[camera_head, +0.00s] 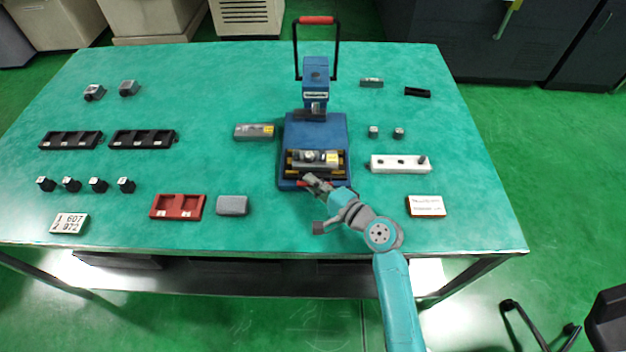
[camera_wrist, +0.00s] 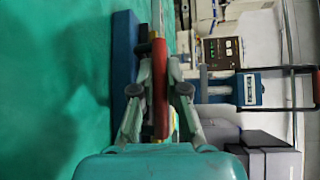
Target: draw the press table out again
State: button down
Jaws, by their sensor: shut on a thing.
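The blue press (camera_head: 316,75) stands at the middle of the bench, with a raised lever that has a red grip. Its press table (camera_head: 330,174), dark with yellow parts, sits at the front of the blue base (camera_head: 300,130), forward of the press head. A grey metal block with a round part and a yellow label (camera_head: 318,158) lies on it. My gripper (camera_head: 314,182) is at the table's front edge, shut on the red handle bar (camera_head: 302,184). In the wrist view the red bar (camera_wrist: 160,70) stands between my two fingers (camera_wrist: 160,93).
A red tray (camera_head: 177,207) and a grey block (camera_head: 232,205) lie front left. A white holed bar (camera_head: 400,164) and a card (camera_head: 426,206) lie to the right. The bench in front of the base is mostly clear.

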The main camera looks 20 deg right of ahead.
jog(key=c, duration=1.4)
grip_release()
jog(key=shift+c, duration=0.2)
jog(key=v, duration=1.2)
jog(key=shift+f, duration=0.1)
